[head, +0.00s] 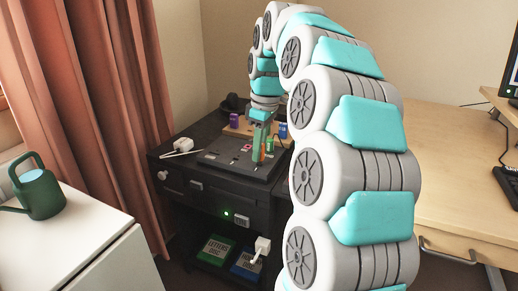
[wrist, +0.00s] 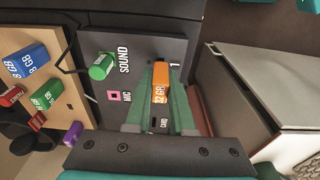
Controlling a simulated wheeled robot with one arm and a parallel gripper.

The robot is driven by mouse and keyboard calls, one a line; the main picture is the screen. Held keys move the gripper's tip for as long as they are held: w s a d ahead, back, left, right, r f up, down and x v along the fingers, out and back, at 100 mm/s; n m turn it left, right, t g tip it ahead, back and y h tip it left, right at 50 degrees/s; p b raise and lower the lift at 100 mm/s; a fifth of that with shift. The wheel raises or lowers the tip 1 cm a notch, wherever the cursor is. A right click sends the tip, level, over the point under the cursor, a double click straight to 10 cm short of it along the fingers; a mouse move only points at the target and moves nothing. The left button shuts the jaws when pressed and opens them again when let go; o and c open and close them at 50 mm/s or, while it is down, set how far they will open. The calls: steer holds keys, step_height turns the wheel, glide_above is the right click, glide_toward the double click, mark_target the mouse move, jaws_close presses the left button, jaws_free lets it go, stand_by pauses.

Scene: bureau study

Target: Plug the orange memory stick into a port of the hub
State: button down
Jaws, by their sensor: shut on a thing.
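My gripper (head: 259,152) points down over the black hub panel (head: 225,157) on the dark cabinet. In the wrist view its two green fingers (wrist: 160,95) are shut on the orange memory stick (wrist: 161,84), marked with a GB label. The stick's far end lies against the view of the panel (wrist: 136,48), beside the label 1. I cannot tell whether its tip touches or enters a port. A green plug (wrist: 102,67) stands at the SOUND label, and a pink-ringed socket (wrist: 113,96) is at the MIC label. Another label shows near the fingers.
A wooden holder (wrist: 62,82) with blue (wrist: 27,61), green (wrist: 46,95), red (wrist: 12,96) and purple (wrist: 73,133) sticks stands beside the panel. A white table with a green watering can (head: 38,192) is left.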

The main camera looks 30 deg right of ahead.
mark_target(263, 144)
steer(key=shift+f, duration=0.85)
stand_by(0.7)
steer(key=c, duration=0.7)
jaws_free()
steer(key=shift+s+d+r, duration=0.1)
steer(key=shift+r, duration=1.2)
steer(key=shift+s+d+r, duration=0.1)
steer(key=shift+s+r, duration=0.05)
steer(key=shift+r, duration=1.15)
steer(key=shift+s+d+r, duration=0.1)
steer(key=shift+r, duration=1.2)
